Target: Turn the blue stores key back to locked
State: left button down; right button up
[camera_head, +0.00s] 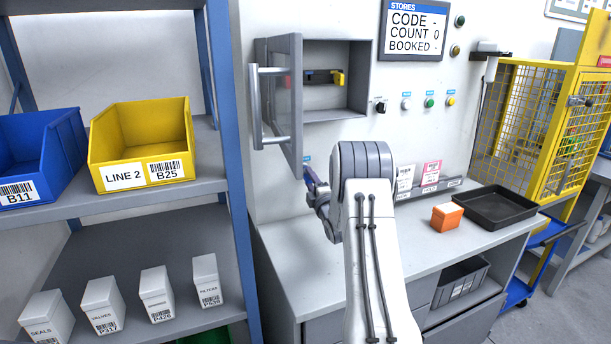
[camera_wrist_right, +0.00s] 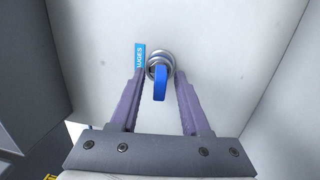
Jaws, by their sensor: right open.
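The blue key (camera_wrist_right: 160,84) sits in a round silver lock (camera_wrist_right: 158,62) on a pale wall panel, its handle pointing down in the right wrist view. A blue label (camera_wrist_right: 140,57), partly hidden, is beside the lock. My right gripper (camera_wrist_right: 159,76) is open, one finger on each side of the key; whether either touches it I cannot tell. In the head view my right gripper (camera_head: 314,186) is at the wall below the open cabinet door, and my wrist hides most of that spot. My left gripper is not in view.
The grey cabinet door (camera_head: 293,100) stands open above my gripper, with a yellow and black tool (camera_head: 325,77) inside the cabinet (camera_head: 353,98). The counter (camera_head: 285,255) holds an orange box (camera_head: 447,216) and a black tray (camera_head: 495,208). A shelf post (camera_head: 232,170) stands at left.

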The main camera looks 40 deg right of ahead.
grip_shut()
jog(key=n+b, duration=0.1)
jog(key=b, duration=0.1)
jog(key=n+b, duration=0.2)
jog(key=b, duration=0.1)
jog(key=shift+d+f+y, duration=0.1)
jog(key=shift+f+y, duration=0.2)
jog(key=shift+f, duration=0.05)
jog(key=shift+r+n, duration=0.15)
jog(key=shift+n, duration=0.25)
jog(key=shift+r+t, duration=0.15)
jog(key=shift+t, duration=0.15)
